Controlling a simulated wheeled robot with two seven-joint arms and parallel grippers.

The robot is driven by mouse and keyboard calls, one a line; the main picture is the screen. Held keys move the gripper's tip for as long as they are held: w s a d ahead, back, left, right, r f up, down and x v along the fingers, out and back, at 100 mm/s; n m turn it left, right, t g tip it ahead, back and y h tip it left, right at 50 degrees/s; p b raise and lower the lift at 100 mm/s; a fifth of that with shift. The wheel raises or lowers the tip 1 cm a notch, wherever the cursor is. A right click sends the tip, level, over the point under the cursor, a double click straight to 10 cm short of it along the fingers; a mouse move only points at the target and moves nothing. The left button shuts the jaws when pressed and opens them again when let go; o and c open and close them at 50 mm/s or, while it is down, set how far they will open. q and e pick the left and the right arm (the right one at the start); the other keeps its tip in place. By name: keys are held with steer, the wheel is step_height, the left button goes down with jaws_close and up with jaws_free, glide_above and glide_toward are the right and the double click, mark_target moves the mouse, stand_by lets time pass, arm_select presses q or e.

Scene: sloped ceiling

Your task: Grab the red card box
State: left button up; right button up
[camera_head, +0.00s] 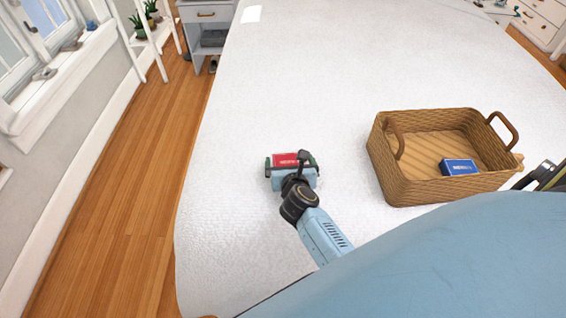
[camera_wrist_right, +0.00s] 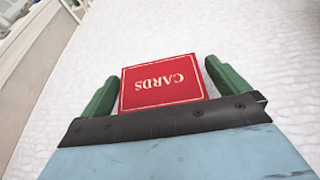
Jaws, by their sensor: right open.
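The red card box (camera_head: 285,159) lies on the white surface, left of the wicker basket in the head view. My right gripper (camera_head: 290,161) is down at the box, its fingers open on either side of it. In the right wrist view, the red box (camera_wrist_right: 162,82) with "CARDS" on it sits between the two green fingers of the right gripper (camera_wrist_right: 158,72). The left finger is very close to the box and a small gap shows on the right; contact is not clear. Part of the box is hidden by the gripper. My left gripper is not seen.
A wicker basket (camera_head: 388,178) with two handles stands to the right, with a blue box (camera_head: 459,167) inside. A white rectangle (camera_head: 251,14) lies at the far end. The white surface (camera_head: 290,80) is clear beyond the gripper; its edge drops to wooden floor (camera_head: 150,180) on the left.

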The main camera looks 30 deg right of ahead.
steer(key=shift+w+d+f, duration=0.25)
steer(key=shift+w+f, duration=0.05)
steer(key=shift+f, duration=0.05)
steer(key=shift+s+a+r, duration=0.1)
steer(key=shift+s+r, duration=0.05)
steer(key=c, duration=0.9)
steer(key=shift+c, duration=0.2)
